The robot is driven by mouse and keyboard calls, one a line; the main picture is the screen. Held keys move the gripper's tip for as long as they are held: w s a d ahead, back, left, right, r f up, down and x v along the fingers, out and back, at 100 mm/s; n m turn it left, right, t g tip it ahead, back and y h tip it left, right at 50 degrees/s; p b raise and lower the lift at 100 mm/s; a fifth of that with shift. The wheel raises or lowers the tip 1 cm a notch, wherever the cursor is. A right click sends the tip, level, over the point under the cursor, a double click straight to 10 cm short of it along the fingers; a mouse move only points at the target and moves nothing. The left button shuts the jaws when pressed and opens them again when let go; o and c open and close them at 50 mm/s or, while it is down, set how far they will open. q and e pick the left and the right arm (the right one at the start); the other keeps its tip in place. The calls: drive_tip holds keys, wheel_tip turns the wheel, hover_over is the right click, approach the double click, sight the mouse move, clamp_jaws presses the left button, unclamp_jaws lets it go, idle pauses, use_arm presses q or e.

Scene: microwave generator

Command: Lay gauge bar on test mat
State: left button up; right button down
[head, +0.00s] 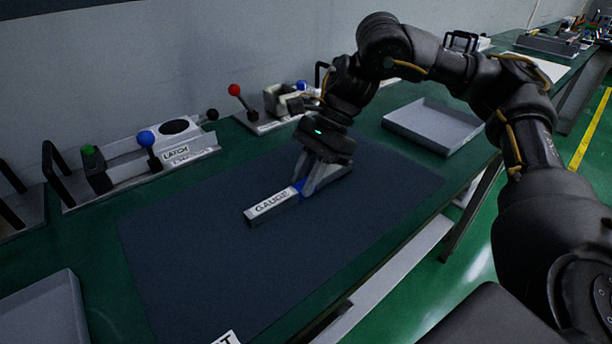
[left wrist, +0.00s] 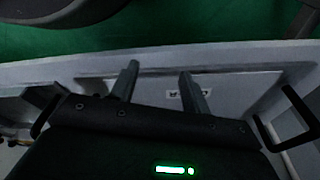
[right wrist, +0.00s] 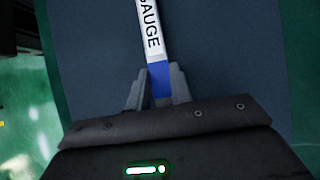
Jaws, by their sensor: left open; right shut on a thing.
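The gauge bar (head: 271,206) is a grey bar with a white GAUGE label and a blue band. It lies flat on or just above the dark blue test mat (head: 200,270); I cannot tell if it touches. My right gripper (head: 306,190) is shut on the bar at its blue part, over the mat. In the right wrist view the bar (right wrist: 152,35) runs away from between the fingers (right wrist: 158,88); its near end is hidden. My left gripper (left wrist: 158,82) is open and empty in the left wrist view, away from the mat, facing a pale grey surface.
Fixtures with a blue-knobbed lever (head: 147,140) and a red-knobbed lever (head: 235,91) stand along the wall behind the mat. A grey tray (head: 432,126) is at the right and another tray (head: 40,312) at the front left. The mat around the bar is clear.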

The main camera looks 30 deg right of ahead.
drive_tip(key=shift+f, duration=0.1)
idle(0.4)
drive_tip(key=c, duration=1.2)
unclamp_jaws()
drive_tip(key=shift+o, duration=0.2)
drive_tip(key=v, duration=0.5)
drive_tip(key=shift+r, duration=0.2)
drive_tip(key=p+v, duration=0.2)
drive_tip(key=v, duration=0.3)
drive_tip(key=shift+d, duration=0.1)
use_arm(q)
drive_tip(key=s+a+f, duration=0.2)
drive_tip(key=s+f, duration=0.2)
drive_tip(key=f, duration=0.2)
drive_tip(key=shift+s+a+f+g+p, duration=0.2)
drive_tip(key=shift+s+f+g+p, duration=0.05)
drive_tip(key=shift+f+g+p, duration=0.1)
use_arm(e)
drive_tip(key=shift+d+r, duration=0.15)
